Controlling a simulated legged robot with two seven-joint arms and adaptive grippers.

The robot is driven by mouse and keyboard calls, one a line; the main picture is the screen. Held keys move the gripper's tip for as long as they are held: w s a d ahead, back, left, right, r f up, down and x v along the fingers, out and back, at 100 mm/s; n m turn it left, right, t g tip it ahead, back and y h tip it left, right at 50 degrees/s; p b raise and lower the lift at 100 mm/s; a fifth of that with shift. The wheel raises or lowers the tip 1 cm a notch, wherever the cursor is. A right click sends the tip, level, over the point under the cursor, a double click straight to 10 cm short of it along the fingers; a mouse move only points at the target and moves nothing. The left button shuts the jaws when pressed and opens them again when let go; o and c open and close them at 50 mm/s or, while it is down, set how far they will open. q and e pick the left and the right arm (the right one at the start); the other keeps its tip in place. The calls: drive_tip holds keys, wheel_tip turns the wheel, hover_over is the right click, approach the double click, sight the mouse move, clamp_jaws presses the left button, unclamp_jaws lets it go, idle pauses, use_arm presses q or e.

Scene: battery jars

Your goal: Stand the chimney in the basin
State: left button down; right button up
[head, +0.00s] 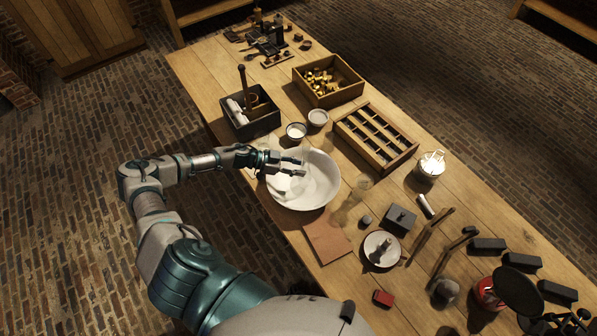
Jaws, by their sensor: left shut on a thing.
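The white basin (326,182) is a wide round bowl near the table's left edge. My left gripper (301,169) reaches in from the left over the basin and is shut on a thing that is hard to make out. It seems to be the clear glass chimney (296,184), faint against the white bowl. I cannot tell whether its lower end touches the basin floor. A pale patch, perhaps a cloth, shows at the basin's left side. My right gripper is not in view.
A clear glass vessel (361,186) stands right of the basin. Two small bowls (318,118) and a dark box of tools (266,122) stand behind it. A divided wooden tray (402,157) lies to the right. A brown board (326,242) lies in front.

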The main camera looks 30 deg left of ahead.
use_arm(q)
drive_tip(key=f, duration=0.1)
drive_tip(key=a+f, duration=0.1)
drive_tip(key=shift+s+f, duration=0.1)
drive_tip(key=shift+f, duration=0.25)
drive_tip(key=c, duration=0.9)
unclamp_jaws()
drive_tip(key=shift+d, duration=0.1)
drive_tip(key=shift+o, duration=0.9)
drive_tip(key=shift+d, duration=0.15)
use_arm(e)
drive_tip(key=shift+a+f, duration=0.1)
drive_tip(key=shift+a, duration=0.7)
use_arm(q)
drive_tip(key=shift+r, duration=0.1)
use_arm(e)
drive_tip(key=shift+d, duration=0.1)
use_arm(q)
drive_tip(key=b+v, duration=0.1)
drive_tip(key=v, duration=1)
drive_tip(key=shift+s+a+r, duration=0.15)
drive_tip(key=shift+a+r, duration=0.05)
drive_tip(key=shift+a, duration=0.15)
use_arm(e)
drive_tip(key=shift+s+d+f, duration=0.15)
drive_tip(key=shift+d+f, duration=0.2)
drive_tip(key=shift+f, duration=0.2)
